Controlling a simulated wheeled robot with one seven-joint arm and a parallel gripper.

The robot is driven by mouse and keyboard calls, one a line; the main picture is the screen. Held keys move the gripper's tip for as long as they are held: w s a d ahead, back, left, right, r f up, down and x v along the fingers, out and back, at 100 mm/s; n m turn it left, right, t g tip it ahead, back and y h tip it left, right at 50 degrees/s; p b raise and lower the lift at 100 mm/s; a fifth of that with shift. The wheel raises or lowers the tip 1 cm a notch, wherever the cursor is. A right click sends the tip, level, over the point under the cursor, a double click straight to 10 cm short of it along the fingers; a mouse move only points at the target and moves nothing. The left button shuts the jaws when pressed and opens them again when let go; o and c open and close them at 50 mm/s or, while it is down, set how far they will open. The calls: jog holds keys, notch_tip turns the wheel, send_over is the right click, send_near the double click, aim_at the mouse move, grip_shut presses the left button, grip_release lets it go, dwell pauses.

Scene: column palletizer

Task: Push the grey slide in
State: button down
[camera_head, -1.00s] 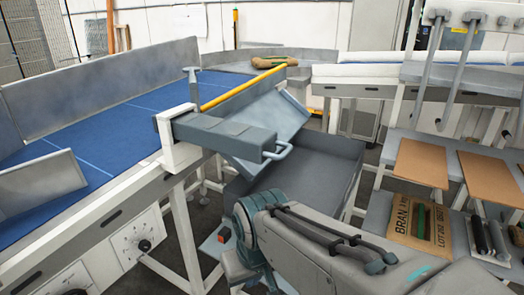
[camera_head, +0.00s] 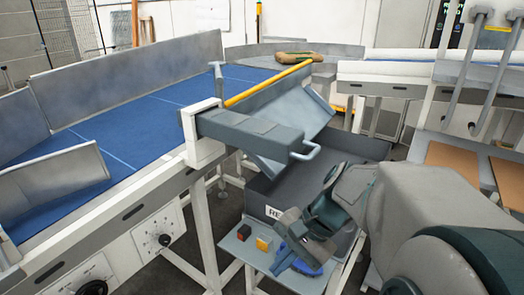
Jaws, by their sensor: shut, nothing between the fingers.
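The grey slide (camera_head: 250,134) is a long grey bar running through a white bracket (camera_head: 203,135) at the conveyor's edge. It sticks out well to the right of the bracket, with a pale loop handle (camera_head: 306,152) at its end. My gripper (camera_head: 281,266) is low in the picture, below the slide and apart from it, over a small side shelf. It points down and left and is shut and empty. Its fingertips are small and partly lost against a blue thing on the shelf.
A tilted grey chute plate (camera_head: 312,112) lies behind the slide, above a dark grey bin (camera_head: 262,192). The shelf (camera_head: 238,248) bears a dark block (camera_head: 243,232), a yellow block (camera_head: 265,243) and a blue item (camera_head: 309,266). A yellow bar (camera_head: 268,82) crosses the blue belt (camera_head: 120,130).

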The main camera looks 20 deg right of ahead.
jog(key=w+d+r+m+t+y, duration=0.5)
jog(key=d+m+t, duration=0.1)
jog(key=d+m, duration=0.25)
jog(key=m+t, duration=0.7)
jog(key=m, duration=0.1)
send_near(291, 162)
jog(key=v, duration=0.7)
jog(key=shift+s+f, duration=0.1)
jog(key=shift+s, duration=0.05)
jog(key=p+x, duration=0.3)
jog(key=x, duration=1.1)
jog(key=shift+d, duration=0.1)
jog(key=shift+w, duration=0.2)
